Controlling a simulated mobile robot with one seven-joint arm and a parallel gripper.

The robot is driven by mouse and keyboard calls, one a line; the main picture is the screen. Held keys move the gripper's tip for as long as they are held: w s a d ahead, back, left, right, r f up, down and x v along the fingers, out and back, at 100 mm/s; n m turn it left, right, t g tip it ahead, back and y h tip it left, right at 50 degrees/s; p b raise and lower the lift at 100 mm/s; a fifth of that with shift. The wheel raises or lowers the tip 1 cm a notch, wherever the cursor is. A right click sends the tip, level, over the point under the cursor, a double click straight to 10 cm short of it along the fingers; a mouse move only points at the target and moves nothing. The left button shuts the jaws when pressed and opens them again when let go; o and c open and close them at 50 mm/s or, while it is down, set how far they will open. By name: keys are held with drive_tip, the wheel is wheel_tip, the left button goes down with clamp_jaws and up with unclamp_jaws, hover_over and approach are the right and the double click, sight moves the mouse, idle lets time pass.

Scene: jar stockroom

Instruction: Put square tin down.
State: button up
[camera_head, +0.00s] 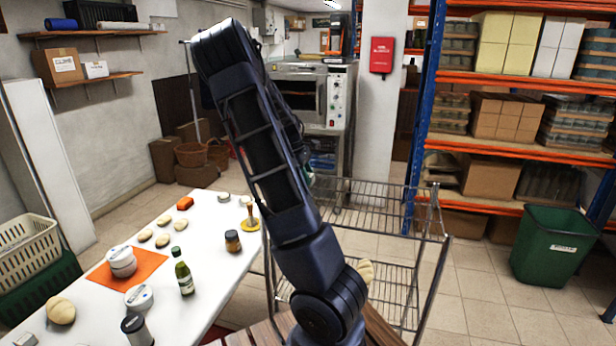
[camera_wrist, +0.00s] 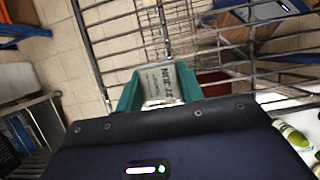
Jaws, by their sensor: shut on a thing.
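In the wrist view, my gripper (camera_wrist: 159,92) shows two teal fingers, one on each side of a silvery tin (camera_wrist: 161,80) with dark lettering. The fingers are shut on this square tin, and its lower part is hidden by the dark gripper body. Wire bars of a rack and tiled floor show beyond it. I cannot tell whether the tin touches anything. In the head view my arm crosses the middle, and the gripper and tin are hidden.
The white table (camera_head: 215,262) at left holds a green bottle (camera_head: 183,272), a brown jar (camera_head: 233,241), white tubs and bread-like lumps. A green bin (camera_head: 552,248) and loaded shelves (camera_head: 525,82) stand right.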

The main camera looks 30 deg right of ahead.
drive_tip(key=shift+f, duration=0.1)
drive_tip(key=o, duration=1)
drive_tip(key=v, duration=1.2)
drive_tip(key=s+a+r+m+t+y, duration=0.1)
drive_tip(key=s+a+m+t, duration=0.1)
drive_tip(key=s+a, duration=0.4)
drive_tip(key=s+a+r+m+t+y, duration=0.1)
drive_tip(key=s+a, duration=0.6)
drive_tip(key=s, duration=0.8)
drive_tip(key=s+a+r+m+t+y, duration=0.1)
drive_tip(key=s+a+m+t, duration=0.3)
drive_tip(key=s, duration=0.7)
drive_tip(key=a+r+m, duration=0.1)
drive_tip(key=a+m, duration=0.1)
drive_tip(key=a, duration=0.1)
drive_tip(key=shift+r+t, duration=0.4)
